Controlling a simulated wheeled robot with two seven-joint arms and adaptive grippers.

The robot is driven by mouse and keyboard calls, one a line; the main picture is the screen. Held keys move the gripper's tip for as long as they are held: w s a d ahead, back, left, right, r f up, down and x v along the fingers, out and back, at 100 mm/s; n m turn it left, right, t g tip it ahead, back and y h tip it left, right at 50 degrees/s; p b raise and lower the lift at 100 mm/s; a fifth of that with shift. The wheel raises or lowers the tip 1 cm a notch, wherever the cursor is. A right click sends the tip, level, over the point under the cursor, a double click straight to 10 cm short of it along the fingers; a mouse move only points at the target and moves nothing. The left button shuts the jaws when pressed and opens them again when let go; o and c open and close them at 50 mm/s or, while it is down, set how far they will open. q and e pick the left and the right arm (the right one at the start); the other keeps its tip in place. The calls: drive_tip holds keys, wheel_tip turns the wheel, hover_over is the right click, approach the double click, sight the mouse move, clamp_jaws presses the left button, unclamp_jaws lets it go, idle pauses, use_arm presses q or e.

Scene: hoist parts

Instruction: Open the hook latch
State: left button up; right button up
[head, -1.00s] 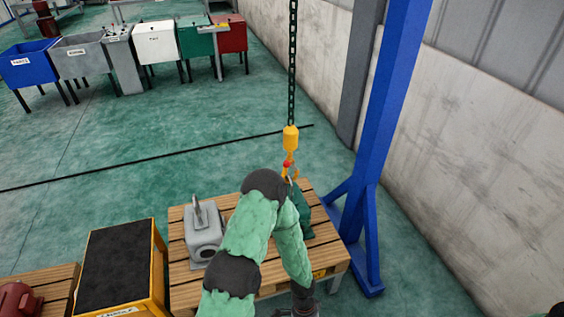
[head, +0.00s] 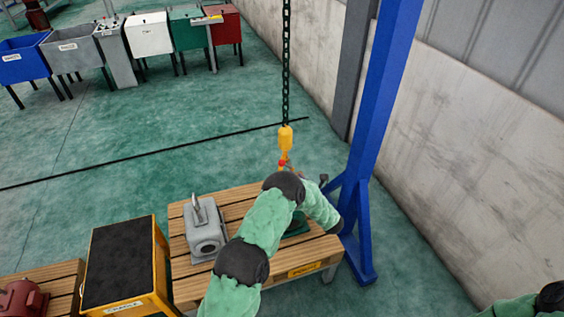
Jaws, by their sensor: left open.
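The yellow hoist hook (head: 286,139) hangs from a dark chain over the right part of a wooden pallet table. A small red part, which looks like its latch (head: 283,162), sits just below the yellow body. The lower hook is largely hidden behind my left arm, so I cannot tell whether the latch is open. My left gripper (head: 323,180) shows only as a small dark piece beyond the forearm, to the right of the hook and apart from it. It is open. My right gripper is out of view; only part of that arm shows at bottom right.
A grey machine part with a lifting ring (head: 205,235) stands on the pallet table (head: 232,203). A green part (head: 297,226) is partly behind my arm. A blue post (head: 375,130) stands close on the right. A yellow crate with a black top (head: 118,262) is at left.

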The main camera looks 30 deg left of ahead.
sight(284, 165)
use_arm(q)
drive_tip(key=x, duration=0.3)
drive_tip(key=b+x, duration=0.1)
drive_tip(key=x, duration=0.7)
drive_tip(key=shift+w+d+r, duration=0.1)
drive_tip(key=shift+r, duration=0.2)
clamp_jaws()
